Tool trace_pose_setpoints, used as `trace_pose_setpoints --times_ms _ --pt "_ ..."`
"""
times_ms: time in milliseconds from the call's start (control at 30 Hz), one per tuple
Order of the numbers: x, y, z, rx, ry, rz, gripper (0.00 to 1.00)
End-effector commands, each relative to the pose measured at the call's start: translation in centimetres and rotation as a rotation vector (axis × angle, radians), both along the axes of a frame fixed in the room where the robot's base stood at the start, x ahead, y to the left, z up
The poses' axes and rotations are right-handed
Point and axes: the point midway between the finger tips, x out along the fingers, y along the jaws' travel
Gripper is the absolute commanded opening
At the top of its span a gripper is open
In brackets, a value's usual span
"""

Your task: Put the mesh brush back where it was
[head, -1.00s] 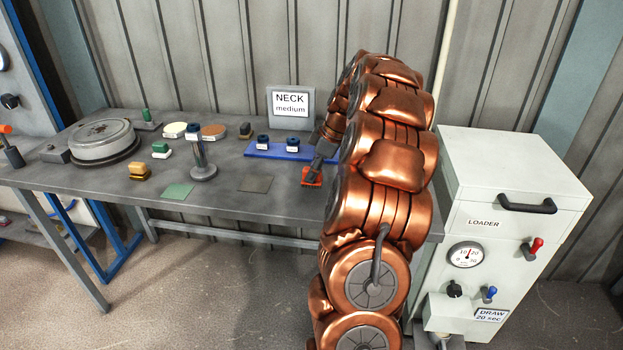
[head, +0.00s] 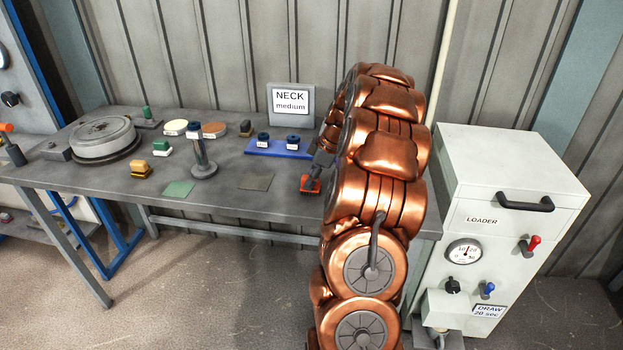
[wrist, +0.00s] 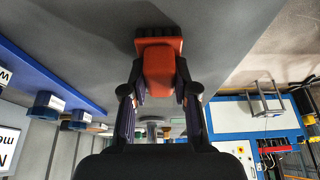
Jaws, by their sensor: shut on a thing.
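The brush in my grip is an orange-red block (wrist: 159,70) with a darker ridged edge at its far end. In the head view the brush (head: 310,186) shows as a small red piece at the table's right part, beside my copper arm. My gripper (wrist: 160,82) is shut on the block, with one finger on each side of it. The brush is over the grey tabletop (head: 228,200); I cannot tell whether it touches it. The name "mesh brush" is not readable on it.
A blue tray (head: 262,153) with two dark blue cylinders lies behind the brush, below a NECK medium sign (head: 291,103). The white loader cabinet (head: 500,190) is at right.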

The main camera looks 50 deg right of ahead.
Motion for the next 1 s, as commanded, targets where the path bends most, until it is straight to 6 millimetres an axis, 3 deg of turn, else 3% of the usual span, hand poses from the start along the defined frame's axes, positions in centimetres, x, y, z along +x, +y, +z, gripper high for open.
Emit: trace_pose_setpoints --times_ms 33,67,300,767,1000 --pt "0.0 0.0 -0.2 0.0 0.0 0.0 0.0" --pt "0.0 0.0 -0.2 0.0 0.0 0.0 0.3" --pt "0.0 0.0 -0.1 0.0 0.0 0.0 0.53" --pt "-0.1 -0.1 0.6 -0.001 -0.002 0.001 0.53" --pt "-1.3 -1.1 4.3 -0.005 -0.003 -0.001 0.53"
